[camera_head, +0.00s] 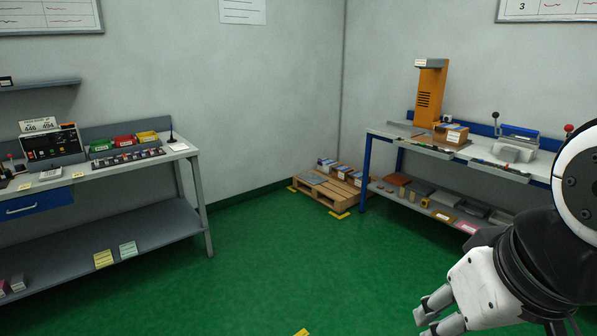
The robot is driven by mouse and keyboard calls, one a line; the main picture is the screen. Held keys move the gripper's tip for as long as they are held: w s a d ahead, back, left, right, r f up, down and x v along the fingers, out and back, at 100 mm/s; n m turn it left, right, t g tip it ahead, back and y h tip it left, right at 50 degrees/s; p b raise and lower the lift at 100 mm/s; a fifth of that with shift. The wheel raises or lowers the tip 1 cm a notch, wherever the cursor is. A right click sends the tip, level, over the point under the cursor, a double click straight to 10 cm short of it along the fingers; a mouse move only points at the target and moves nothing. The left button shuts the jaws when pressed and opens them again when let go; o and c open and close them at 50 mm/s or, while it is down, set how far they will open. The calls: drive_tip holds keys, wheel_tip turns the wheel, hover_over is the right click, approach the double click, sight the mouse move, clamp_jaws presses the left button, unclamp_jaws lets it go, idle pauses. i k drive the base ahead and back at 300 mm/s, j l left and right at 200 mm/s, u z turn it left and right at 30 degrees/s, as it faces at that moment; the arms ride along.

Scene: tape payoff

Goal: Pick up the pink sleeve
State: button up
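I cannot make out for sure which thing is the pink sleeve. A small pink block (17,282) lies on the lower shelf of the left bench, near the left picture edge. A flat pink-edged piece (466,227) lies on the lower shelf of the right bench, partly near my arm. My gripper (422,325) is at the lower right, over the green floor, far from both benches' tops. Its two fingers look apart, with nothing seen between them; the lower finger is close to the picture's bottom edge.
The left bench (190,151) carries a control box, coloured bins and a rack of small parts. The right bench (383,131) carries an orange machine (431,92) and a blue-handled device. A pallet (325,192) with boxes stands in the corner. The floor between is clear.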

sight(469, 228)
drive_tip(key=i+l+z, duration=0.2)
drive_tip(key=i, duration=0.4)
drive_tip(key=i+z, duration=0.25)
drive_tip(key=i, duration=0.3)
drive_tip(key=i+j+z, duration=0.2)
drive_tip(key=i, duration=0.4)
drive_tip(key=i+j+z, duration=0.2)
drive_tip(key=i, duration=0.4)
drive_tip(key=i+z, duration=0.25)
drive_tip(key=i, duration=0.45)
drive_tip(key=i+j+z, duration=0.2)
drive_tip(key=i, duration=0.55)
